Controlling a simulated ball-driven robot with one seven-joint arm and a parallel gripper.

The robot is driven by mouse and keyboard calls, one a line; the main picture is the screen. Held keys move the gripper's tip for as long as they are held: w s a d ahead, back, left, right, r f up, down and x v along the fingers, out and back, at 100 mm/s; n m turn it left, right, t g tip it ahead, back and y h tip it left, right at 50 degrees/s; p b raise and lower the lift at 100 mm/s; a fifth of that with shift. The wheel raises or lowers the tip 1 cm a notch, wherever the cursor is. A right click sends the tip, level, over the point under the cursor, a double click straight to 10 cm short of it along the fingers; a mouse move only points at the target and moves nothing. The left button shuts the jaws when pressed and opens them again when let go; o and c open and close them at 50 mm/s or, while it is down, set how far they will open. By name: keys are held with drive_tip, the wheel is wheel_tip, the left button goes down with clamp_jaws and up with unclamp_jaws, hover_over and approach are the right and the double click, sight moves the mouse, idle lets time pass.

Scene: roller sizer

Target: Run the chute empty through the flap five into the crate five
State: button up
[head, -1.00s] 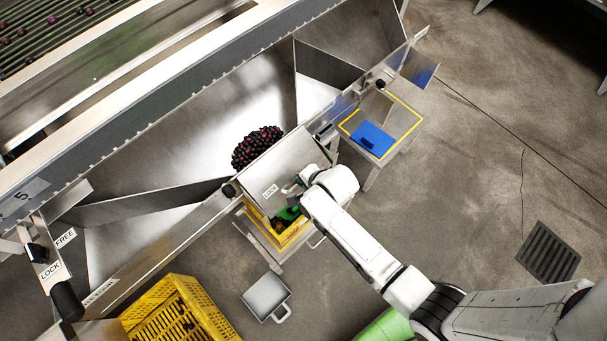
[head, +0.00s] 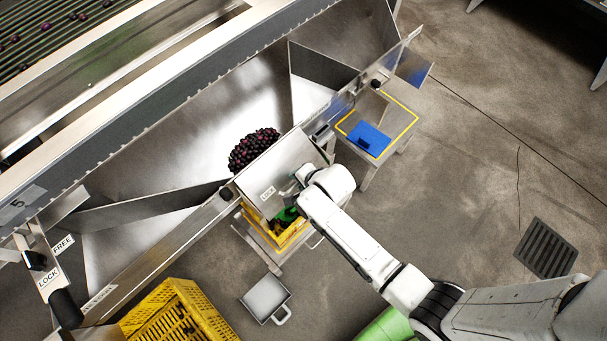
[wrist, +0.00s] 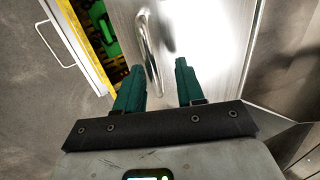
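The metal flap (head: 285,160) hangs at the chute's lower edge, with a LOCK label near it. It also shows in the wrist view as a shiny plate (wrist: 215,45) with a bar handle (wrist: 148,45). My gripper (wrist: 158,66) is open at the flap, and the handle's near end lies between its two green fingers. I cannot tell whether the fingers touch it. A heap of dark round fruit (head: 252,149) lies in the chute (head: 205,130) behind the flap. A yellow crate (head: 291,238) stands below the flap, partly hidden, with something green and dark fruit inside.
A lever with LOCK and FREE labels (head: 48,275) is at left. Another yellow crate (head: 180,312), a grey scoop-like pan (head: 265,297), and a stand with a blue item (head: 369,138) are nearby. A floor drain (head: 546,248) lies right, on open floor.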

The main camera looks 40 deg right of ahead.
drive_tip(key=v, duration=1)
drive_tip(key=shift+r+p, duration=0.3)
drive_tip(key=shift+s, duration=0.1)
drive_tip(key=s+d+r+n+g, duration=0.2)
drive_tip(key=s+r+n, duration=0.2)
drive_tip(key=s+n, duration=0.3)
drive_tip(key=s+d+r+n+g+h, duration=0.1)
drive_tip(key=s+d+r+n+g, duration=0.2)
drive_tip(key=s+n, duration=0.5)
drive_tip(key=shift+s+r+n+g, duration=0.3)
drive_tip(key=shift+r+n, duration=0.2)
drive_tip(key=shift+r, duration=0.2)
